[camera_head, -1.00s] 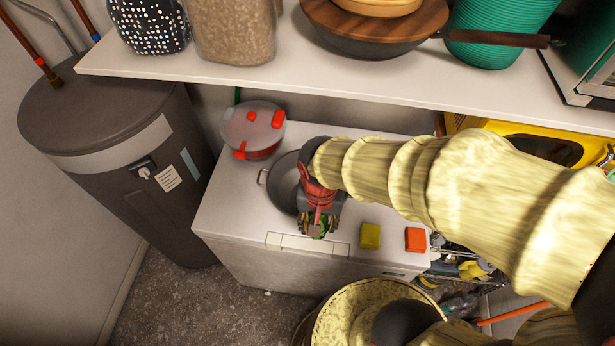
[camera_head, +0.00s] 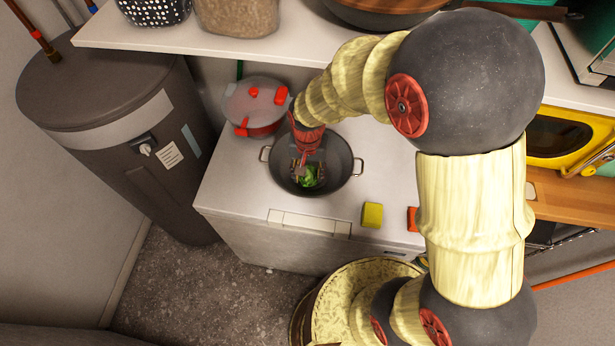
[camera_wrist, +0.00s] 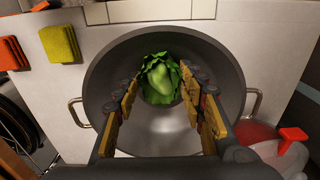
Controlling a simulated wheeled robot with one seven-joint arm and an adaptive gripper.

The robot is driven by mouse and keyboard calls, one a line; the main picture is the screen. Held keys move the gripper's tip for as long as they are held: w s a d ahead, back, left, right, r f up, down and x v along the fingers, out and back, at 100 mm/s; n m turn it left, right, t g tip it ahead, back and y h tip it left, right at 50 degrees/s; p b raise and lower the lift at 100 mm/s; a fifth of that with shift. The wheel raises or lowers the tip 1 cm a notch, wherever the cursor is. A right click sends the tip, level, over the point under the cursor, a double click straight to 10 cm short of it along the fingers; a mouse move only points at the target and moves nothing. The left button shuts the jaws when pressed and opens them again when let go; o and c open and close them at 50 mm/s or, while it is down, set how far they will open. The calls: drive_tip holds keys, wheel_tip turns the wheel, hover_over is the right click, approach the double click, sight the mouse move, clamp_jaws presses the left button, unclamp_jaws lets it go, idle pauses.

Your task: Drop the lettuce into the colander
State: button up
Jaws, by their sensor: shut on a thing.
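The dark grey two-handled pot (camera_head: 343,165), which appears to be the colander, stands on the white machine top; it also shows in the wrist view (camera_wrist: 106,75). The green leafy lettuce (camera_head: 308,178) is between the fingertips of my gripper (camera_head: 306,170), over the inside of the pot. In the wrist view the lettuce (camera_wrist: 160,84) is gripped between the wooden-looking fingers of my gripper (camera_wrist: 162,80), with the pot's bare floor showing below it in the picture. I cannot tell how high above the pot's floor the lettuce is.
A red pot with a clear lid (camera_head: 257,105) stands left of the grey pot. A yellow sponge (camera_head: 372,214) and an orange sponge (camera_head: 411,219) lie to the right. A shelf (camera_head: 200,35) with containers overhangs the back.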

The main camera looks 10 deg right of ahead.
sight(308, 177)
drive_tip(key=shift+w+f, duration=0.5)
drive_tip(key=shift+f, duration=1.65)
drive_tip(key=shift+f+b, duration=0.3)
drive_tip(key=shift+b, duration=0.05)
drive_tip(key=o, duration=1)
drive_tip(key=shift+o, duration=0.2)
drive_tip(key=shift+r, duration=0.15)
